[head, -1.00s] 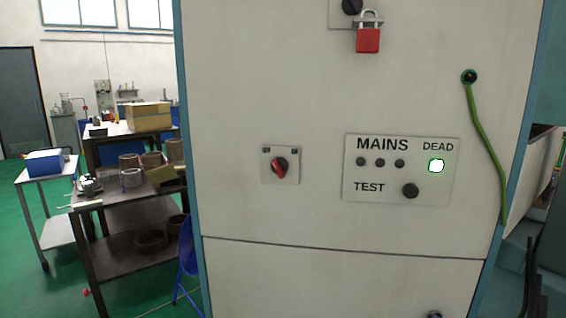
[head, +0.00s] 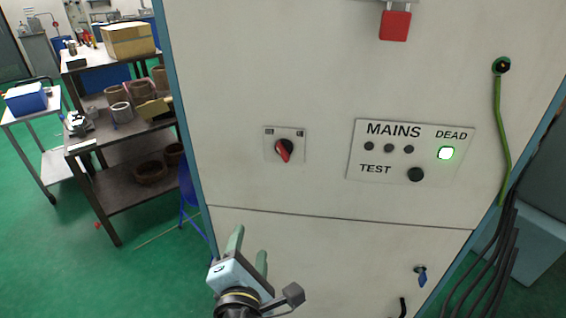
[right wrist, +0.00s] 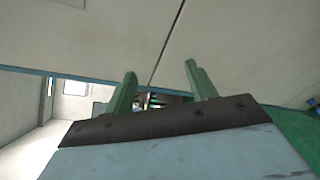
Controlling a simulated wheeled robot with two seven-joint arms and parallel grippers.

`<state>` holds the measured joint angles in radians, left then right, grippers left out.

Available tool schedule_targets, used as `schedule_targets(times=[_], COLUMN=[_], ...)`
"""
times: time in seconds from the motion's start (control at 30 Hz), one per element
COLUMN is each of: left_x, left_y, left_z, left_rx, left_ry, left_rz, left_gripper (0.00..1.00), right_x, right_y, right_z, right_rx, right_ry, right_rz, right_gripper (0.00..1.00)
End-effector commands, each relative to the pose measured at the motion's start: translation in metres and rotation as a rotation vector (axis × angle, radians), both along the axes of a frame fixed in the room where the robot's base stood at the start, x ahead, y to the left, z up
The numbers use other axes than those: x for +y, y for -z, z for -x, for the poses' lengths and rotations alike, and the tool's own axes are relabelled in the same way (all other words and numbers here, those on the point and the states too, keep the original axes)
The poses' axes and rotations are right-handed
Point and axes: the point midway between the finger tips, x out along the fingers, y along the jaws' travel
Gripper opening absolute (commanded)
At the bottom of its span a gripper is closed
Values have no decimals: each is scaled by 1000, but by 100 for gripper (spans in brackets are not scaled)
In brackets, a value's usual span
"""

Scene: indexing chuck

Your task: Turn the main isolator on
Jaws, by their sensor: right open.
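A rotary switch with a red handle (head: 283,151) sits on a small grey plate (head: 298,134) on the cream cabinet front; its handle slants. To its right is a panel (head: 360,168) marked MAINS, TEST and DEAD, with a lit lamp (head: 446,153) under DEAD, dark lamps and a black button (head: 416,174). A red padlock (head: 395,26) hangs at the top edge of the head view; what it hangs from is mostly cut off. My right gripper (head: 249,245) is open and empty, below and left of the switch, apart from it. Its green fingers show in the right wrist view (right wrist: 160,72).
The cabinet (head: 330,90) fills the middle. A green cable (head: 498,120) hangs at its right; a blue key-like part (head: 422,279) sits low on the front. A dark workbench (head: 120,190) with pots and a box stands left.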

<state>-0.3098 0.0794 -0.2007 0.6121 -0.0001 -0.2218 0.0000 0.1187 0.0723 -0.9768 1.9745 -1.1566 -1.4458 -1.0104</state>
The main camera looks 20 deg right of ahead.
Motion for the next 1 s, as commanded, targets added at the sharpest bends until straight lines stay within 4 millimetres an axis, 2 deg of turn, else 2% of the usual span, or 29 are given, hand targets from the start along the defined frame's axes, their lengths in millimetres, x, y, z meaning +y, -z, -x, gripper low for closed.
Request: schedule_targets(times=[0.03, 0.1, 0.2, 0.27, 0.37, 0.47, 0.8, 1.0], left_x=[0, -1, -2, -2, -1, -1, 0, 0], left_y=[-14, -22, -28, -30, -32, -33, -46, -53], left_z=[-8, -17, -23, -23, -21, -17, -10, -10], left_rx=[-13, -27, -38, -38, -34, -28, -16, -16], left_ry=[0, 0, 0, 0, 0, 0, 0, -1], left_rz=[1, 3, 4, 4, 3, 3, 1, 2], left_gripper=[36, 36, 36, 36, 36, 36, 36, 36], right_x=[-1, -8, -17, -21, -27, -31, -61, -75], right_y=[-49, -91, -128, -140, -148, -150, -150, -149], right_z=[11, 28, 48, 55, 58, 50, -13, -44], right_rx=[-62, -119, -168, -181, -192, -196, -194, -193], right_ry=[18, 52, 93, 109, 124, 127, 129, 127], right_rz=[13, 29, 33, 32, 32, 35, 36, 34], right_gripper=[56, 56, 56, 56, 56, 56, 56, 56])
